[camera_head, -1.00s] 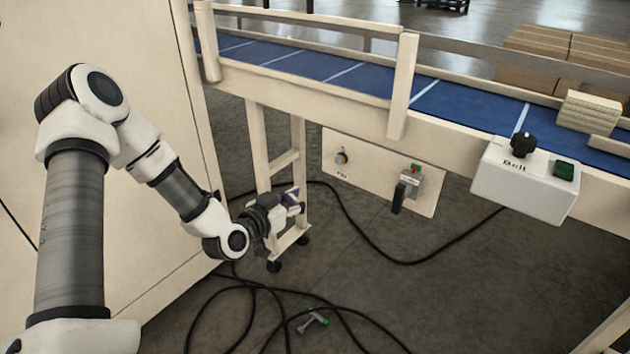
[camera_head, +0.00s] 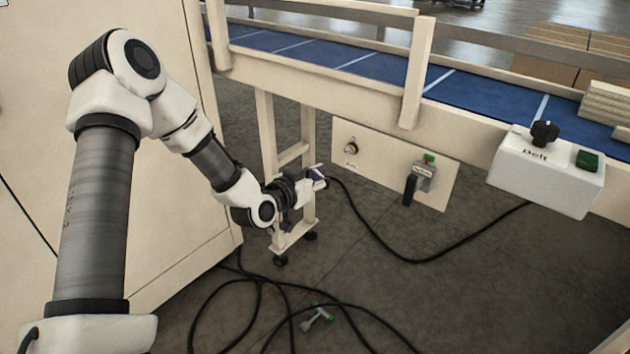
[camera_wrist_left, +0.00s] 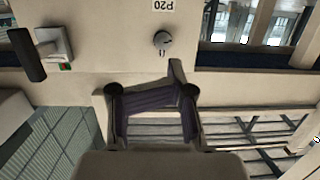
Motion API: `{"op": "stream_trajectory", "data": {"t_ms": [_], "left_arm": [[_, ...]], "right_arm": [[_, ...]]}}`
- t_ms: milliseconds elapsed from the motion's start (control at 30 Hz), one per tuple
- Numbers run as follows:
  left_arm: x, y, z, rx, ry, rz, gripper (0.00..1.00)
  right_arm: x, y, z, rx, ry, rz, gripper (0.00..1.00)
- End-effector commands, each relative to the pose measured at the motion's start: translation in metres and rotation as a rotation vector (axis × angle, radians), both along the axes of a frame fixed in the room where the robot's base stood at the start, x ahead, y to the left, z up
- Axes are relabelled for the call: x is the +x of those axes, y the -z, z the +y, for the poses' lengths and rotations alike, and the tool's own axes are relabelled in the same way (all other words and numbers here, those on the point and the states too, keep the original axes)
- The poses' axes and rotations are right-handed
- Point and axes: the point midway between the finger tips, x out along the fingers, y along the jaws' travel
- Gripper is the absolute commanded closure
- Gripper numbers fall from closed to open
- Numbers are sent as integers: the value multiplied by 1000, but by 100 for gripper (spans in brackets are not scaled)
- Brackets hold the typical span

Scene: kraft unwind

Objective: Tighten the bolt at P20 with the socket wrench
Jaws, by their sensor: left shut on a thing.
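The P20 bolt (camera_head: 350,147) is a small round fitting on the cream panel (camera_head: 385,165) under the conveyor. In the left wrist view the bolt (camera_wrist_left: 162,41) is just beyond the fingers, with an upside-down P20 label (camera_wrist_left: 163,5) above it. My left gripper (camera_head: 318,181) is left of and below the bolt, apart from it. A grey tool with green ends (camera_head: 318,316) lies on the floor. My right gripper is not in view.
A black-handled lever switch (camera_head: 420,176) is right of the bolt, and the Belt control box (camera_head: 545,178) is further right. A conveyor leg (camera_head: 268,140) stands beside my left gripper. Black cables (camera_head: 250,285) loop over the floor. A cream cabinet (camera_head: 165,215) is at the left.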

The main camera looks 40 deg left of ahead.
Motion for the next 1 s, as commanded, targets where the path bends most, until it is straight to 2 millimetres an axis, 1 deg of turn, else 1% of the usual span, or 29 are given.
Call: {"op": "stream_trajectory", "data": {"t_ms": [100, 633, 867, 1000], "left_arm": [[7, 1, -1, 2, 0, -1, 100], [21, 0, -2, 1, 0, -1, 100], [21, 3, -3, 170, 1, -12, 100], [22, 5, -4, 313, 1, -24, 100]], "right_arm": [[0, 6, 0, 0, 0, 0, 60], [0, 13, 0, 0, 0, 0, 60], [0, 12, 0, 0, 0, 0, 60], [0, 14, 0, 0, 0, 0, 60]]}}
